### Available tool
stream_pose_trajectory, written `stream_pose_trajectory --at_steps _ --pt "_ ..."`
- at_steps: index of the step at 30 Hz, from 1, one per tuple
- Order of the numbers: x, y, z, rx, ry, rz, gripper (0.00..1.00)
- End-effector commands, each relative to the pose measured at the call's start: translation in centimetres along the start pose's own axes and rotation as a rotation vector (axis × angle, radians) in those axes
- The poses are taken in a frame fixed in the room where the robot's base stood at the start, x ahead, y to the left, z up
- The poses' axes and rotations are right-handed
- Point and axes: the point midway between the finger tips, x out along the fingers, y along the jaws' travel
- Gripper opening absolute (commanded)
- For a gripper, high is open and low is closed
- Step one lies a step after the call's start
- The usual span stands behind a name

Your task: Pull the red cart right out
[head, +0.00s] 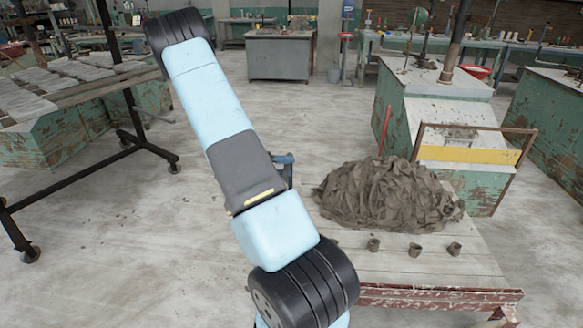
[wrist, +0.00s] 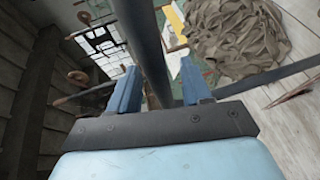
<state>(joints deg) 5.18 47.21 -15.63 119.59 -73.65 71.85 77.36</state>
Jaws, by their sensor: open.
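The red cart (head: 420,296) is low, with pale planks on top and a worn red front edge. It stands at the lower right in the head view. A large heap of grey-brown clay trimmings (head: 388,195) lies on it; the heap also shows in the wrist view (wrist: 240,38). My gripper (head: 284,160) is by the cart's left side, partly hidden behind my arm. In the wrist view its blue fingers (wrist: 155,92) are open on either side of a dark round bar (wrist: 150,45). I cannot tell whether they touch it, or where the bar joins the cart.
Three small clay cups (head: 415,250) stand on the cart's front planks. A rusty frame (head: 475,147) and a green cabinet (head: 447,112) stand behind the heap. A wheeled rack (head: 75,190) is at the left. The floor (head: 150,240) between rack and cart is clear.

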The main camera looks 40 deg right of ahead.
Motion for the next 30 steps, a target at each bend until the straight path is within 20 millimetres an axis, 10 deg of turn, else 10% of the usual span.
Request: stream_pose_trajectory --at_steps 17,30 --pt "2.5 0.0 0.0 0.000 0.000 0.000 0.48" --pt "2.4 -0.1 0.0 -0.001 0.001 -0.001 0.08"
